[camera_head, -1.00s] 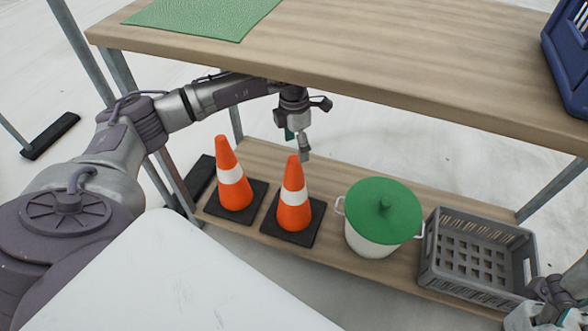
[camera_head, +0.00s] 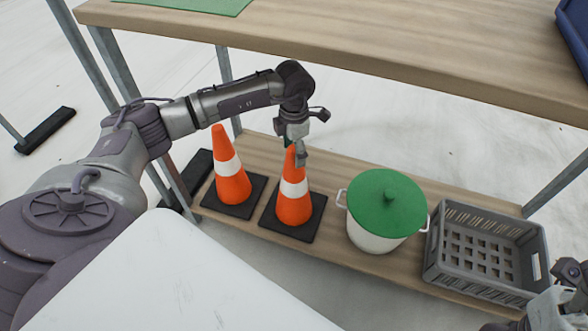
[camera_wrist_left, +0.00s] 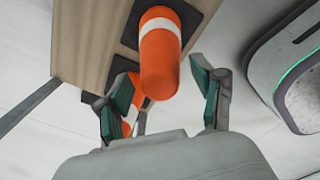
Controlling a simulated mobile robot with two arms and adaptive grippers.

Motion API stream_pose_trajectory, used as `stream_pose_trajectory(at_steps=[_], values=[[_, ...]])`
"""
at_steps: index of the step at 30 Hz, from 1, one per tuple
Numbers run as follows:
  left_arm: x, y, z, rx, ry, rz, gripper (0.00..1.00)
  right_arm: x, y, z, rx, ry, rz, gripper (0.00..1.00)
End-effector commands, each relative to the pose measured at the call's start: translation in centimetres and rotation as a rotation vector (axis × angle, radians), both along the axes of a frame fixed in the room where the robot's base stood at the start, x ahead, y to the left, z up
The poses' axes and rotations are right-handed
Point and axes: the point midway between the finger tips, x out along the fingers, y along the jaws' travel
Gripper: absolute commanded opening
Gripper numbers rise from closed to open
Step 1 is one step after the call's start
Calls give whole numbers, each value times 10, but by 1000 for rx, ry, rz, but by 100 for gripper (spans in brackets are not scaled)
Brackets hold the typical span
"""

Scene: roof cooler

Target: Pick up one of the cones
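Two orange cones with white bands and black square bases stand upright on the lower shelf: a left cone (camera_head: 230,172) and a right cone (camera_head: 294,192). My left gripper (camera_head: 295,152) is at the tip of the right cone. In the left wrist view, the left gripper (camera_wrist_left: 165,88) is open, with the orange tip of the right cone (camera_wrist_left: 160,62) between its two fingers and a visible gap to the right finger. Part of the left cone shows behind the left finger. My right gripper (camera_head: 570,285) is at the lower right edge, mostly cut off.
A white pot with a green lid (camera_head: 386,205) and a grey crate (camera_head: 483,252) stand right of the cones on the lower shelf (camera_head: 335,186). The wooden tabletop (camera_head: 370,45) overhangs behind, with metal legs. A blue crate (camera_head: 577,30) is at its right end.

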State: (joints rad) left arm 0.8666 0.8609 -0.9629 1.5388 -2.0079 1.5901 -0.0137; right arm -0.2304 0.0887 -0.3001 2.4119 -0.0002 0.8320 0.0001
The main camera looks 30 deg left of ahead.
Motion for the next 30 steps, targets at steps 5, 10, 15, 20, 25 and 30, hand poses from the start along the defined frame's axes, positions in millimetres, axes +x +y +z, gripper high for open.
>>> stream_pose_trajectory(at_steps=[5, 10, 15, 20, 25, 30], values=[[0, 0, 0, 0, 0, 0, 33, 0, 0, 0, 0, 0, 0, 60], [0, 0, 0, 0, 0, 0, 4, 0, 0, 0, 0, 0, 0, 60], [0, 0, 0, 0, 0, 0, 0, 0, 0, 0, 0, 0, 1, 60], [1, 0, 1, -2, -3, 0, 0, 0, 0, 0, 0, 1, 1, 60], [1, 0, 4, -2, -3, 0, 0, 0, 0, 2, 0, 0, 1, 60], [1, 0, 14, -2, -3, 0, 0, -2, -1, 5, 3, 4, 0, 60]])
